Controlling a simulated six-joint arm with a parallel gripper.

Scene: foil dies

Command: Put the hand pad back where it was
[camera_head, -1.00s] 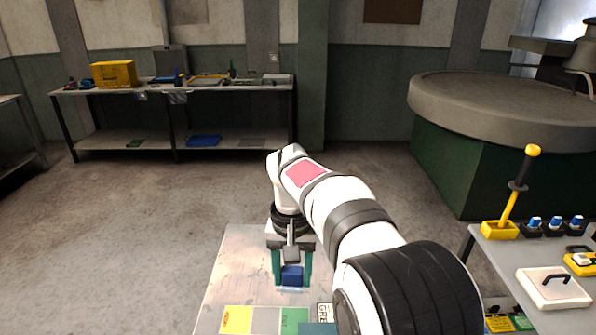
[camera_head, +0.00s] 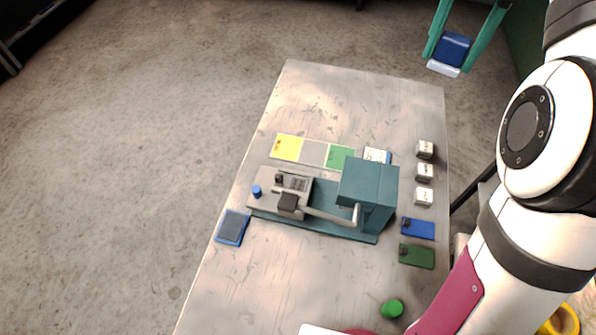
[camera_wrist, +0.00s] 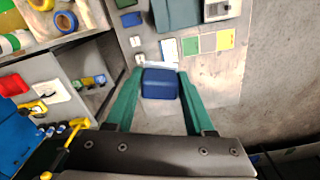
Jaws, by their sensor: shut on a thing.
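My gripper (camera_head: 449,58) has teal fingers and is shut on a blue block with a pale lower edge, which I take to be the hand pad (camera_head: 453,47). It hangs beyond the far right corner of the table in the head view. In the wrist view the hand pad (camera_wrist: 160,84) sits between the fingers, its pale edge at the far side. A flat blue-rimmed tray with a dark inside (camera_head: 233,228) lies at the table's left edge. Whether the hand pad came from there does not show.
The grey table (camera_head: 300,285) carries a teal press (camera_head: 368,190), a yellow-grey-green strip (camera_head: 313,153), small white-topped blocks (camera_head: 424,172), a blue plate (camera_head: 418,229), a green plate (camera_head: 417,256) and a green knob (camera_head: 392,308). The table's far end is bare. A side bench (camera_wrist: 75,62) shows in the wrist view.

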